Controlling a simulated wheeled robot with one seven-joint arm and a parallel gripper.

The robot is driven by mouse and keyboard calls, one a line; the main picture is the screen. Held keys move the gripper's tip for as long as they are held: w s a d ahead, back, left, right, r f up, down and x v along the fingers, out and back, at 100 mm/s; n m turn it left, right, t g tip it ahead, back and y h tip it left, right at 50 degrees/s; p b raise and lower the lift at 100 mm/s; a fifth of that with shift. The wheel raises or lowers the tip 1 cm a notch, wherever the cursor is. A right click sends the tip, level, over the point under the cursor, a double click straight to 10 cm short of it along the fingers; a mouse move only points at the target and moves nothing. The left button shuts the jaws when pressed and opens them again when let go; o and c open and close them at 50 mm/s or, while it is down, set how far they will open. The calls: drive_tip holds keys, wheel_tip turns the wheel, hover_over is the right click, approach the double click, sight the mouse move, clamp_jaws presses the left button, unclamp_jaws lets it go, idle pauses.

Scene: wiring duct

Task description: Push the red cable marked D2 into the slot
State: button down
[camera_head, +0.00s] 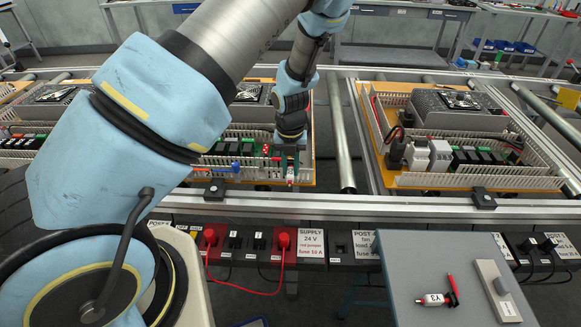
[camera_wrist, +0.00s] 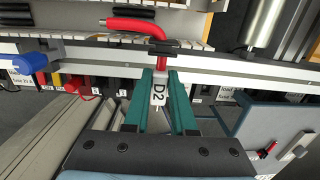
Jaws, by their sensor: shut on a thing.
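In the wrist view, the red cable (camera_wrist: 137,25) bends down into a white marker sleeve labelled D2 (camera_wrist: 158,92). A short bare tip shows below the sleeve. My gripper (camera_wrist: 160,75) has two green fingers, one on each side of the cable at the sleeve, and is shut on it. The cable's upper part lies across the white slotted wall of the wiring duct (camera_wrist: 75,18). In the head view, my gripper (camera_head: 290,168) is at the front right corner of the left panel, by the slotted duct wall (camera_head: 235,183). The slot itself is hard to make out.
A second panel (camera_head: 465,182) with its own duct stands to the right on the rail. A grey tray (camera_head: 445,265) at the front holds a red marker-tagged piece (camera_head: 437,298) and a white block (camera_head: 497,290). Red plugs (camera_head: 283,240) and sockets line the front below the rail.

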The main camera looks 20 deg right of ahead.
sight(290, 169)
drive_tip(key=shift+p, duration=0.35)
drive_tip(key=shift+f+b, duration=1.75)
drive_tip(key=shift+f, duration=1.1)
drive_tip(key=c, duration=0.7)
unclamp_jaws()
drive_tip(key=shift+o, duration=0.2)
drive_tip(key=shift+r, duration=0.1)
drive_tip(key=r, duration=1)
drive_tip(key=shift+s+a+r+b, duration=0.1)
drive_tip(key=shift+s+r+b, duration=0.1)
drive_tip(key=shift+r+b, duration=0.15)
drive_tip(key=s+a+r+m, duration=0.1)
drive_tip(key=a+r+m, duration=0.3)
drive_tip(key=a+m, duration=0.6)
drive_tip(key=s+a+r+m, duration=0.1)
drive_tip(key=a+r+m, duration=0.4)
drive_tip(key=a+m, duration=0.5)
drive_tip(key=s+a+r+m+t, duration=0.1)
drive_tip(key=a+r+m, duration=0.4)
drive_tip(key=a+m, duration=0.5)
drive_tip(key=shift+s+m, duration=0.35)
drive_tip(key=shift+m, duration=0.75)
